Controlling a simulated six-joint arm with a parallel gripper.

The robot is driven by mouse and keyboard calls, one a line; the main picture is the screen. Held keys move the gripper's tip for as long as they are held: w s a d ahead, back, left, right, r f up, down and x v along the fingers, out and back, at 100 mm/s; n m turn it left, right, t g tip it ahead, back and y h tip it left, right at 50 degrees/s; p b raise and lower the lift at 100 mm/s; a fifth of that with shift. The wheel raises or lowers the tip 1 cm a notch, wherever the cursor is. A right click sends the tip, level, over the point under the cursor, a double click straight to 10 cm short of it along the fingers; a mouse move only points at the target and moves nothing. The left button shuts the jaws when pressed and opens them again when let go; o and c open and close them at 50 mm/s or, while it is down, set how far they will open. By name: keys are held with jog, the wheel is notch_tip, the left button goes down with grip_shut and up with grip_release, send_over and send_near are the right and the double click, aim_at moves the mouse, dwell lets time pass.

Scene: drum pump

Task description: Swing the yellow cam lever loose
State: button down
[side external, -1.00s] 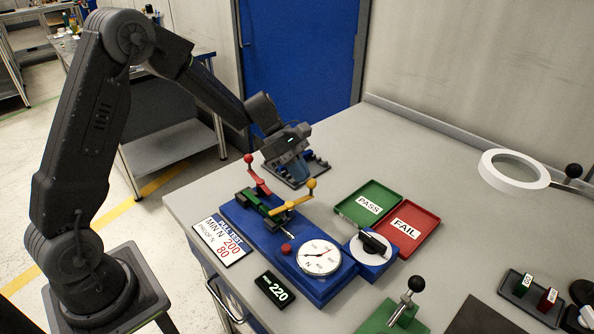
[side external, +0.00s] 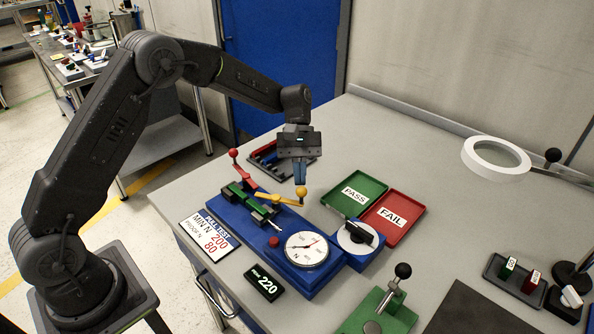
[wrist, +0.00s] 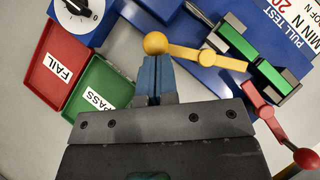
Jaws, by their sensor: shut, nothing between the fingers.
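The yellow cam lever (side external: 281,200) sticks out to the right from the green clamp (side external: 245,198) on the blue pull-test base (side external: 225,207). It ends in a yellow ball knob, which also shows in the wrist view (wrist: 155,43). My gripper (side external: 299,183) points down at the knob with its blue fingers shut together and empty. In the wrist view the fingertips (wrist: 153,62) sit right against the knob's near side; whether they touch is hard to tell. The red lever (side external: 243,169) with its red ball stands at the clamp's other end.
A round dial (side external: 306,249) and red button (side external: 274,242) are on the base. Green PASS (side external: 375,177) and red FAIL (side external: 414,204) trays lie to the right, by a black rotary knob (side external: 358,233).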

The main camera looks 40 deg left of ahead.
jog(key=shift+s+d+m+g+y, duration=0.3)
jog(key=shift+m+y, duration=0.1)
jog(key=shift+m, duration=0.35)
jog(key=shift+s+d+m+g+y, duration=0.15)
jog(key=shift+d+m+g+y, duration=0.2)
jog(key=shift+m, duration=0.4)
jog(key=shift+s, duration=0.1)
jog(key=v, duration=1.2)
jog(key=shift+r, duration=0.15)
